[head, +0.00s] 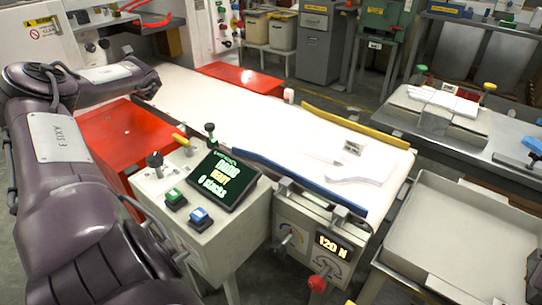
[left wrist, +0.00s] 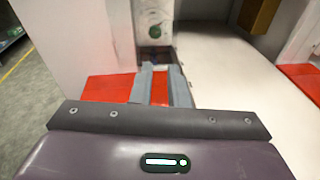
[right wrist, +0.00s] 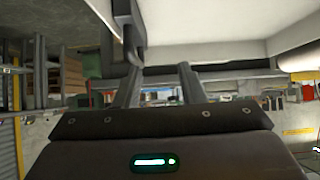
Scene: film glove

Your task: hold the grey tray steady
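The grey tray (head: 395,262) stands at the lower right of the head view, a wide shallow box with a pale inside and raised walls. My left gripper (left wrist: 156,70) shows in the left wrist view with its fingers apart and a red surface visible between them. My right gripper (right wrist: 158,68) shows in the right wrist view with its fingers apart and no object clearly between them. Its tips are near a dark bar below a pale panel; I cannot tell whether that is the tray. Neither gripper's fingers can be made out in the head view.
A white belt table (head: 235,105) with a blue rail (head: 290,178) and a yellow rail (head: 355,127) carries pale flat glove-like sheets (head: 362,167). A control box with a screen (head: 222,180) stands in front. Red panels (head: 125,140) flank the belt. A metal bench (head: 490,150) stands behind the tray.

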